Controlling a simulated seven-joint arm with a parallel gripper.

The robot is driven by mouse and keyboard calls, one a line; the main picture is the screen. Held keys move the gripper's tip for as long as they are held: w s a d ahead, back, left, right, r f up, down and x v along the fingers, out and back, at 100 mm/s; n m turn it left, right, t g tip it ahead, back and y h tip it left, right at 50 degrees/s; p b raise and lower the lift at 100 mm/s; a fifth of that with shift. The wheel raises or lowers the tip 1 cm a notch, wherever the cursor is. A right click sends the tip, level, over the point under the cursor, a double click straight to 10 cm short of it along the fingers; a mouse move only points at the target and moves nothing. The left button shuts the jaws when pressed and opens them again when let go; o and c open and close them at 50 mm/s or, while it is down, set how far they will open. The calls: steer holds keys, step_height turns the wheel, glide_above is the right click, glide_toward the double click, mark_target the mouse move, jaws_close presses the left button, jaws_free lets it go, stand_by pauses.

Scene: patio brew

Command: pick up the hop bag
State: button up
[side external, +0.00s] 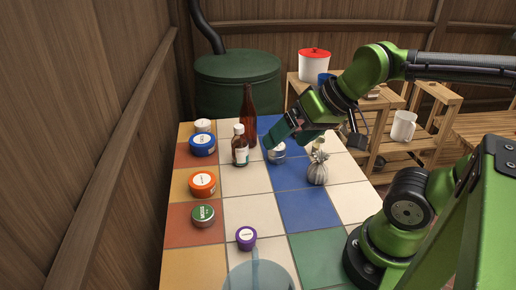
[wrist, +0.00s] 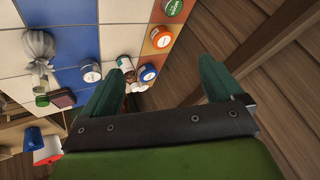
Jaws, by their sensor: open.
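The hop bag (side external: 317,170) is a small grey striped cloth sack with a tied neck. It stands upright on the tiled table, near the edge of the blue tiles. In the wrist view the hop bag (wrist: 38,46) shows at the upper left, well outside the jaws. My gripper (side external: 292,142) is open, above the table and up and left of the bag in the side view. In the wrist view my gripper (wrist: 166,68) has its two teal fingers wide apart, with nothing held between them.
A silver-lidded tin (side external: 277,152) stands near my gripper. A brown dropper bottle (side external: 240,150) and a tall brown bottle (side external: 249,118) are to the left. Blue (side external: 203,145), orange (side external: 203,184), green (side external: 203,215) and purple (side external: 246,238) lidded containers line the left and front.

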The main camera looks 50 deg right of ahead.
steer(key=n+g+h, duration=0.2)
steer(key=n+g, duration=0.1)
steer(key=g, duration=0.4)
glide_above(319, 169)
steer(key=w+d, duration=0.1)
step_height(319, 169, down, 7)
steer(key=n, duration=0.3)
steer(key=f, duration=1.6)
steer(key=shift+s+d+f, duration=0.2)
steer(key=shift+d, duration=0.2)
steer(key=shift+c, duration=0.2)
steer(key=c, duration=1)
